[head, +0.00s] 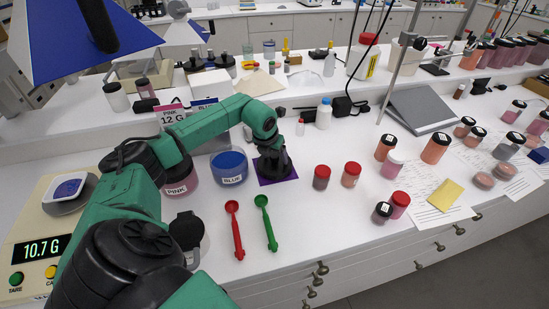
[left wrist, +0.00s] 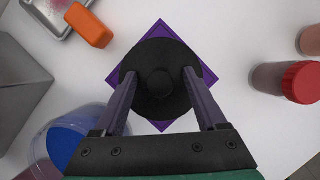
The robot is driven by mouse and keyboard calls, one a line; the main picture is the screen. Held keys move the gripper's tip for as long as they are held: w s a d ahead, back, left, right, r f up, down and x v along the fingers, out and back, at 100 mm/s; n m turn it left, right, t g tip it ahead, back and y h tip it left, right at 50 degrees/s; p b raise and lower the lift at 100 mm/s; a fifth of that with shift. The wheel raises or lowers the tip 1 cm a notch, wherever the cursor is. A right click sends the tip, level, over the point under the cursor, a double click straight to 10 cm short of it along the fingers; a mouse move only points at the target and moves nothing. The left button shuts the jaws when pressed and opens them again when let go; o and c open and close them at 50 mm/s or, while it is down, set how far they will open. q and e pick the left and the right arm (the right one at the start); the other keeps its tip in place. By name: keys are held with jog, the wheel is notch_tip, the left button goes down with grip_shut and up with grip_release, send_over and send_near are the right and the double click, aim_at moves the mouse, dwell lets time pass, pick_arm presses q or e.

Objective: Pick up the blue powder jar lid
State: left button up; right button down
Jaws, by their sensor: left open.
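The black round lid (left wrist: 160,108) with a raised centre knob lies flat on a purple square mat (left wrist: 162,27); the mat also shows in the head view (head: 284,181). My left gripper (left wrist: 161,73) is directly over the lid, pointing down. Its two fingers are spread apart on either side of the knob, with gaps between them and it. In the head view the gripper (head: 272,166) hides most of the lid. The open jar labelled BLUE (head: 229,168) stands just left of the mat, blue powder inside. My right gripper is in neither view.
A pink jar (head: 180,183) stands left of the blue jar, partly behind my arm. A red scoop (head: 236,228) and a green scoop (head: 266,222) lie in front. Red-capped jars (head: 321,177) stand to the right. A scale (head: 38,245) reads 10.7 g at left.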

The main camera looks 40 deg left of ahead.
pick_arm(q)
grip_shut()
